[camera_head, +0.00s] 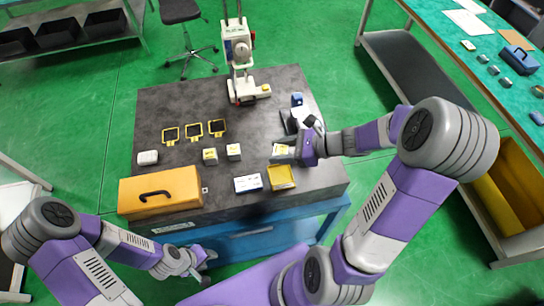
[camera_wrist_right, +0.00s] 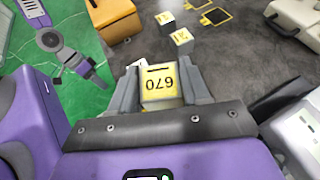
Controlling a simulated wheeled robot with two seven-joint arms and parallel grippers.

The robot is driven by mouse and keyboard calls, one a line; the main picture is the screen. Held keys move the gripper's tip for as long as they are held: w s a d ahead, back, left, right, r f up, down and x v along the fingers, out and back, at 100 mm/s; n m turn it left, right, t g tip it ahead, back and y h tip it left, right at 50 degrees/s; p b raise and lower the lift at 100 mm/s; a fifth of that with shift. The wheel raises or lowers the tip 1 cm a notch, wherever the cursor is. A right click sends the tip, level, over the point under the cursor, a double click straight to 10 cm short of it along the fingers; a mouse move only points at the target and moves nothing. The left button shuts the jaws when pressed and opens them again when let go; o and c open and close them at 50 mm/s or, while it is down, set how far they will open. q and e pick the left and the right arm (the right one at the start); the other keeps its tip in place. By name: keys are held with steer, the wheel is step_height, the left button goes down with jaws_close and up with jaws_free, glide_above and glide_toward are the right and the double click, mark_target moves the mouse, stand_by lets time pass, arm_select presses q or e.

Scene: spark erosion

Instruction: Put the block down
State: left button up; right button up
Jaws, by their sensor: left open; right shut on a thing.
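My right gripper (camera_head: 287,151) is shut on a pale block (camera_head: 281,150) with a yellow top. It holds the block over the right part of the dark table (camera_head: 250,128). In the right wrist view the block (camera_wrist_right: 160,85) sits between the two fingers, its yellow number label facing the camera. Whether its underside touches the table cannot be told. Two similar blocks (camera_head: 210,156) (camera_head: 234,152) stand on the table to the left. Three yellow-outlined squares (camera_head: 171,135) (camera_head: 194,131) (camera_head: 216,127) lie behind them. My left gripper (camera_head: 193,266) is open and empty, below the table's front edge.
An orange case (camera_head: 160,192) occupies the front left corner. A yellow open box (camera_head: 281,178) and a white-blue box (camera_head: 248,183) lie in front of the held block. A white machine (camera_head: 241,70) stands at the back. The table's centre is clear.

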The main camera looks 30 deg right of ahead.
steer(key=b, duration=0.1)
glide_above(280, 175)
step_height(280, 175, down, 5)
steer(key=shift+s, duration=0.1)
step_height(280, 175, down, 4)
steer(key=shift+r+b, duration=0.1)
steer(key=shift+b, duration=0.6)
steer(key=shift+f, duration=0.3)
steer(key=shift+f, duration=0.1)
steer(key=shift+f+b, duration=0.15)
steer(key=shift+b, duration=0.15)
steer(key=o, duration=1.2)
steer(key=shift+o, duration=0.3)
